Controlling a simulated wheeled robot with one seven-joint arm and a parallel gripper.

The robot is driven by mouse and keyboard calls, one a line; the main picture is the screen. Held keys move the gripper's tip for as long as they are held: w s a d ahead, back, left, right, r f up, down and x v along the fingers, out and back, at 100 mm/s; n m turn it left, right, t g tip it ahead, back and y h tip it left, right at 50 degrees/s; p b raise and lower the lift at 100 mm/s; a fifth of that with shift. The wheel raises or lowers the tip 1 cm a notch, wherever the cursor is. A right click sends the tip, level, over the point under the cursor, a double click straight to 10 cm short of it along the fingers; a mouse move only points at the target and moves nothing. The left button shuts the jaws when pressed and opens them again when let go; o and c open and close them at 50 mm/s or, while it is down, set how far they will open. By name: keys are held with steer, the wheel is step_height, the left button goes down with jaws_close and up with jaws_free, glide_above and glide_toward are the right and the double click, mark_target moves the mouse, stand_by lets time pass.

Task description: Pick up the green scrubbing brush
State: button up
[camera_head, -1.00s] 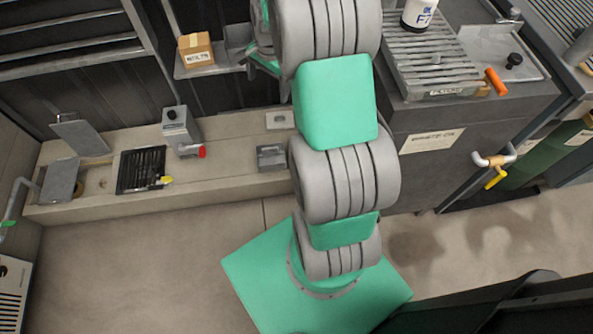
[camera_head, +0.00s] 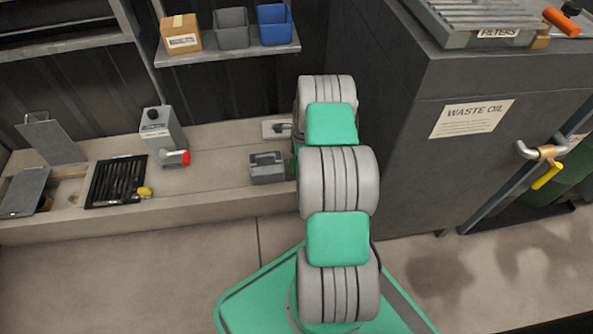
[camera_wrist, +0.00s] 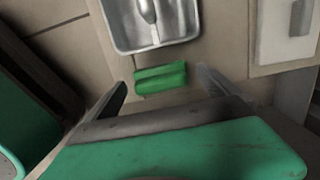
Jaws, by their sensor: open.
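The green scrubbing brush (camera_wrist: 160,79) is a small green block lying on the beige ledge in the wrist view. My gripper (camera_wrist: 162,84) is open, with one dark finger on each side of the brush in the picture. No contact shows, and I cannot tell the height left between the fingertips and the brush. In the head view my arm hides the gripper, and I cannot make out the brush there.
A grey metal box with a handle (camera_wrist: 155,22) is just beyond the brush; it seems to be the grey box (camera_head: 267,167) on the ledge. A pale plate (camera_wrist: 287,32) lies right of it. The dark waste oil cabinet (camera_head: 440,185) stands close to my arm's right.

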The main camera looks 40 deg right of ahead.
steer(key=shift+f, duration=0.3)
steer(key=c, duration=1.6)
steer(key=shift+r+p, duration=0.35)
steer(key=shift+r, duration=0.15)
step_height(320, 180, up, 3)
steer(key=shift+r+p, duration=0.1)
steer(key=shift+p, duration=0.7)
steer(key=s+r+p, duration=0.1)
steer(key=s+a+r+p, duration=0.1)
steer(key=r, duration=0.1)
steer(key=a+r+p, duration=0.1)
steer(key=shift+s+a+r, duration=0.25)
steer(key=shift+s+r, duration=0.15)
steer(key=s+a+r+p, duration=0.1)
steer(key=s+a, duration=0.1)
steer(key=s+a+r+p, duration=0.1)
steer(key=s+a+p, duration=0.1)
steer(key=s, duration=0.1)
steer(key=s+a+r+p, duration=0.1)
steer(key=s+a+r, duration=0.1)
steer(key=shift+s+a, duration=0.35)
steer(key=shift+a, duration=0.05)
